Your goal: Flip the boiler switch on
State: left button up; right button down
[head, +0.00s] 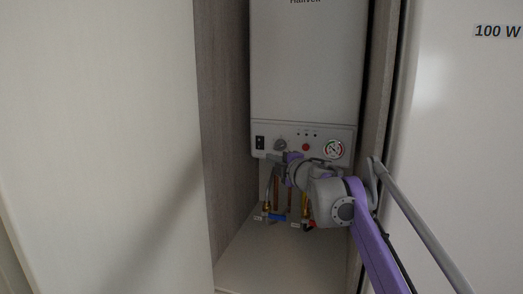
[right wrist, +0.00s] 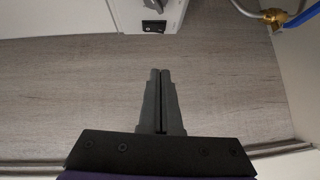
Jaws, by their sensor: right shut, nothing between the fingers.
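The white boiler (head: 305,70) hangs in a narrow cupboard, with a control panel along its bottom. The black boiler switch (head: 260,142) is at the panel's left end. In the right wrist view the black switch (right wrist: 154,26) shows at the top, on the boiler's edge. My right gripper (head: 271,157) is just below and to the right of the switch in the head view, apart from it as far as I can tell. In the right wrist view my right gripper (right wrist: 160,72) is shut and empty, its fingertips pointing toward the switch. My left gripper is not in view.
The panel also bears a grey knob (head: 280,144), a red button (head: 306,147) and a round gauge (head: 334,149). Pipes with a blue valve handle (head: 279,217) run below the boiler. The wood-grain cupboard wall (head: 222,120) is close on the left.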

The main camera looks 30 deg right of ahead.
jog(key=p, duration=0.1)
send_near(256, 148)
jog(key=w+a, duration=0.3)
jog(key=shift+w+d+f+p, duration=0.15)
jog(key=shift+w+d+p, duration=0.45)
jog(key=shift+w+d, duration=0.95)
jog(key=shift+s+d, duration=0.1)
jog(key=shift+s, duration=0.05)
jog(key=shift+d+p, duration=0.2)
jog(key=shift+p, duration=0.2)
jog(key=shift+f, duration=0.1)
jog(key=shift+a, duration=0.1)
